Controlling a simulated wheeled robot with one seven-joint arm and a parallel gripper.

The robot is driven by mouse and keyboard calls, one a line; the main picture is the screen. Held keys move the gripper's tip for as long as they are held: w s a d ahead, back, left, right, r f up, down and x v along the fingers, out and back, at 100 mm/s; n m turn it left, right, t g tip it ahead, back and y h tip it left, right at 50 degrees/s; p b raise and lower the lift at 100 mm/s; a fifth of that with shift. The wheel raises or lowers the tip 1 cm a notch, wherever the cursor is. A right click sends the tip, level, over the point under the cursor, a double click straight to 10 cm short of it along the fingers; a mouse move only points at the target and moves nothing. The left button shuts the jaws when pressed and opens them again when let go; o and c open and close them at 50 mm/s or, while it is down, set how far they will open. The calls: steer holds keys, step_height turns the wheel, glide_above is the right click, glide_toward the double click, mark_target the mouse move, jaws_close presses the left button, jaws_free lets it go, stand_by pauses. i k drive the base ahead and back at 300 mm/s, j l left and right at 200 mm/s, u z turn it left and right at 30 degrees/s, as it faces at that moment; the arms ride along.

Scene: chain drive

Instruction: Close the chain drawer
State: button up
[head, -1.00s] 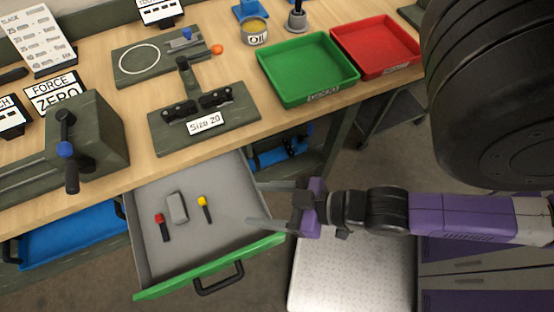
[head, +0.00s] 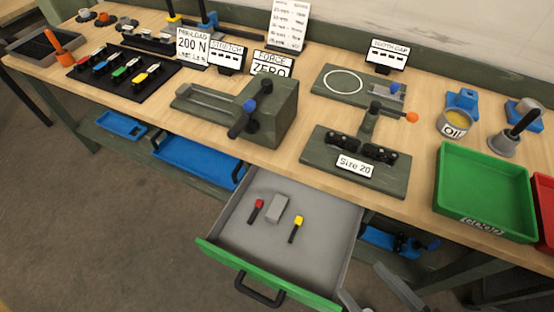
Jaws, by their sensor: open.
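The open drawer (head: 236,225) is pulled out from under the workbench. It has a grey inside, a green front (head: 222,254) and a black bar handle (head: 259,291). In it lie a red-topped dark piece (head: 256,211), a grey block (head: 278,208) and a yellow-topped dark piece (head: 296,229). My gripper (head: 361,281) is at the lower right, beside the drawer's right front corner. Its two fingers are apart with nothing between them, and the rest of it is cut off by the picture edge.
The wooden bench top (head: 290,160) above holds a dark green vise-like fixture (head: 270,110), a Size 20 stand (head: 325,150) and a green tray (head: 480,190). Blue bins (head: 190,160) sit under the bench to the left. The floor (head: 110,230) left of the drawer is clear.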

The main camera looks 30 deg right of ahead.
mark_target(310, 269)
steer(key=k+j+u, duration=0.25)
steer(key=k, duration=0.2)
steer(key=k+j+u, duration=0.25)
steer(key=k+j, duration=0.2)
